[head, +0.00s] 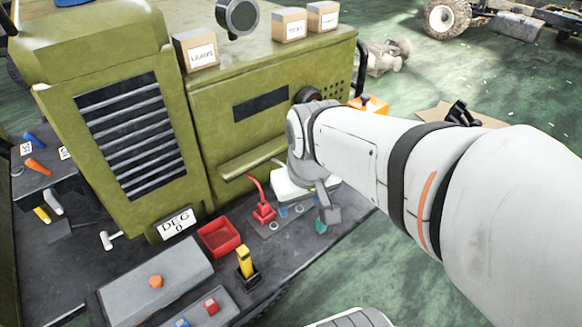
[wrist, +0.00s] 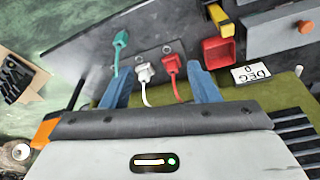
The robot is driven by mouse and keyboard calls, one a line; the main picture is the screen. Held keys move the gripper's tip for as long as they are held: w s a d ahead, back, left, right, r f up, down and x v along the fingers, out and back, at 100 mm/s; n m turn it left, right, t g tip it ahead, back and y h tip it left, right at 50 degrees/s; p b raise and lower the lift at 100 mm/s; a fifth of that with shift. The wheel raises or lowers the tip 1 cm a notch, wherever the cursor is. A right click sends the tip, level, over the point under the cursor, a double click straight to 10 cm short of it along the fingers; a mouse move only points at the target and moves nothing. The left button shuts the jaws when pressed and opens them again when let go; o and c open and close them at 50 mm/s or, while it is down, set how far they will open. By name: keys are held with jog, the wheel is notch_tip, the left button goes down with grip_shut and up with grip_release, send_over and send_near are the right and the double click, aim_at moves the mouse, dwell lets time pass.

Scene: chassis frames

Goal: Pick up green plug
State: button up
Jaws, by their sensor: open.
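The green plug (head: 320,227) shows in the head view near the bench's front edge, partly hidden by my wrist. In the wrist view the green plug (wrist: 120,40) lies on the dark bench at upper left, its cable running down. My gripper (wrist: 159,70) is open, with two blue fingers spread apart. The green plug is beyond the left fingertip, outside the gap and apart from it. A white plug (wrist: 145,72) and a red plug (wrist: 172,66) appear between the fingers in the picture; neither is gripped. The red plug (head: 263,211) also shows in the head view.
A red bin (head: 220,238), a yellow-handled item in a black holder (head: 248,267) and a grey box with an orange button (head: 155,281) stand left of the plugs. The green machine housing (head: 255,130) rises behind. Open floor (head: 400,285) lies right of the bench.

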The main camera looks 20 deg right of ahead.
jog(key=w+d+f+n+g+b, duration=0.1)
jog(key=w+d+f, duration=0.2)
jog(key=f, duration=0.3)
jog(key=w+d+f+n+g+b, duration=0.1)
jog(key=w+d+f, duration=0.3)
jog(key=f, duration=0.2)
jog(key=w+d+f+n+b, duration=0.1)
jog(key=w+d+f, duration=0.3)
jog(key=f, duration=0.2)
jog(key=shift+d+f+g, duration=0.1)
jog(key=shift+f+g, duration=0.3)
notch_tip(320, 180, down, 8)
jog(key=shift+s+r, duration=0.15)
jog(key=shift+r, duration=0.05)
jog(key=c, duration=1.1)
